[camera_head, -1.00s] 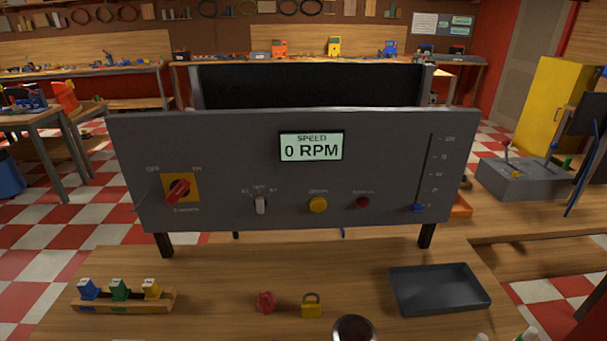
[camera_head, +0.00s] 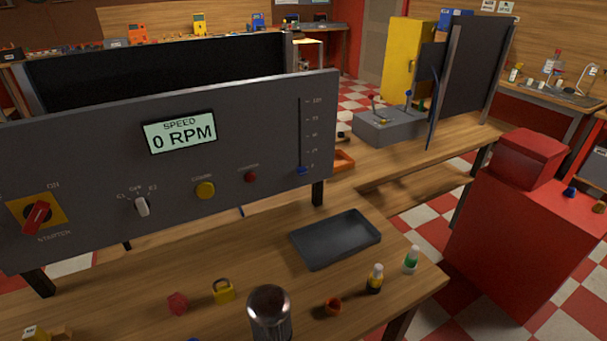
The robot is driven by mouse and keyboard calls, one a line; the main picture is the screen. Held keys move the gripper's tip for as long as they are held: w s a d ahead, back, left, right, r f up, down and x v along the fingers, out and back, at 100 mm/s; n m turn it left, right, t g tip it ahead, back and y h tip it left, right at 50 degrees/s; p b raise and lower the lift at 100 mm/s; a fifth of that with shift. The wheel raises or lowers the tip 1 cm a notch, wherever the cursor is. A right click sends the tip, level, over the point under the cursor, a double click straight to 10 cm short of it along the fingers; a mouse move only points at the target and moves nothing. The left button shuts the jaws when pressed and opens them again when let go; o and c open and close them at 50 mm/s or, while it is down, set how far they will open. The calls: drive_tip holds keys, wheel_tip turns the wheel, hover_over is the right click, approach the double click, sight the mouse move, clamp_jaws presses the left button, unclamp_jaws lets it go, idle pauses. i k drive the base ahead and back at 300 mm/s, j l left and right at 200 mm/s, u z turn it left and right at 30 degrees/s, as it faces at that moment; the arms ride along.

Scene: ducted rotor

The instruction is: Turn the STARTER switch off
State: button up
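The STARTER switch (camera_head: 38,215) is a red rotary handle on a yellow plate, near the left edge of the grey control panel (camera_head: 270,130). The STARTER lettering is below it and an ON mark is at its upper right. The handle is tilted, with its upper end toward the ON side. The OFF mark is outside the picture. The speed display (camera_head: 180,132) reads 0 RPM.
On the bench before the panel are a dark tray (camera_head: 337,240), a yellow padlock (camera_head: 223,291), a red knob-like piece (camera_head: 177,303), a dark shiny cylinder (camera_head: 270,312) and small bottles (camera_head: 375,279). A red cabinet (camera_head: 530,230) stands at right, beside checkered floor.

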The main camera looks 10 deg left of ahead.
sight(40, 212)
drive_tip(key=u, duration=1.05)
